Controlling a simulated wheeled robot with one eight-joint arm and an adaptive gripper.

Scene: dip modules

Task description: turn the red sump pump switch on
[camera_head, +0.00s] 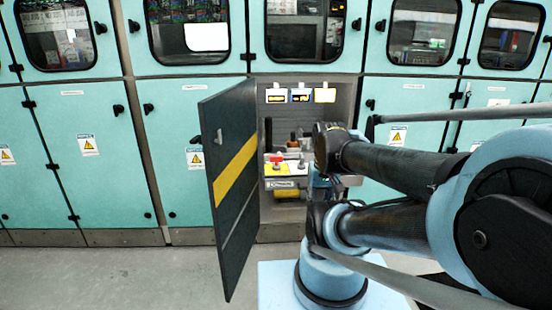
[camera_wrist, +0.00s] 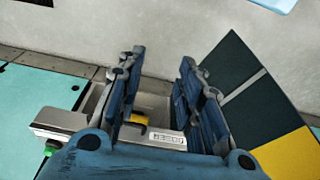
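A small red knob (camera_head: 277,158) sits on a yellow-topped box inside the open cabinet in the head view. I cannot tell whether it is the sump pump switch or how it is set. My gripper (camera_wrist: 161,62) is open in the wrist view, with its two dark blue fingers apart and nothing between them. Below the fingers is a grey metal box (camera_wrist: 62,119) with a labelled edge and a yellow part (camera_wrist: 138,121). No red part shows in the wrist view; my gripper covers much of the box. In the head view my arm hides most of the gripper.
The dark cabinet door (camera_head: 236,185) with a yellow stripe stands open left of the cabinet opening; it also shows at right in the wrist view (camera_wrist: 246,85). Teal cabinets (camera_head: 90,150) line the wall. Lit displays (camera_head: 301,95) hang inside. The floor (camera_head: 120,275) in front is clear.

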